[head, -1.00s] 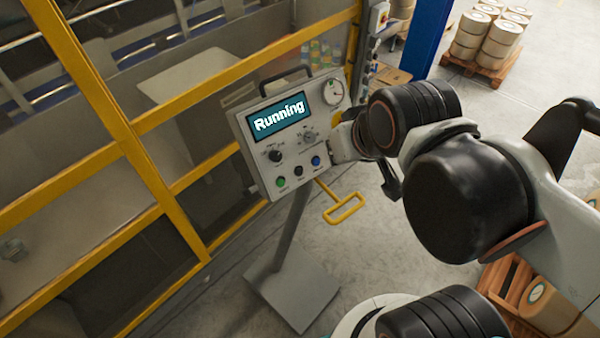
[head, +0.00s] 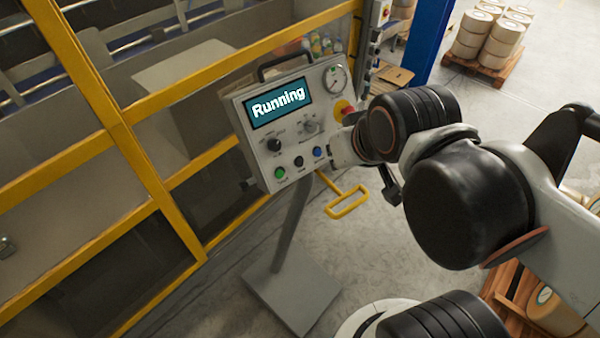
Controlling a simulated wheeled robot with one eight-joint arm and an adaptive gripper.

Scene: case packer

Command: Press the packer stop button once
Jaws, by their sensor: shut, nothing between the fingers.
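The control panel (head: 240,104) stands on a slanted grey post, and its screen (head: 279,104) reads "Running". Along its bottom edge are a green button (head: 280,173), a black button (head: 299,161) and a blue button (head: 318,152). A red mushroom button (head: 342,107) on a yellow base sits at the right, partly covered by my arm. No label naming a stop button is readable. My gripper (head: 335,148) is shut and empty at the panel's lower right, just right of the blue button. Its fingertips are small and partly hidden, so I cannot tell whether they touch the panel.
Two dark knobs (head: 274,145) and a round gauge (head: 336,79) are on the panel. A yellow-framed guard fence (head: 120,130) runs behind and left. A yellow handle (head: 347,203) is below my gripper. A pallet of rolls (head: 486,60) stands at back right.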

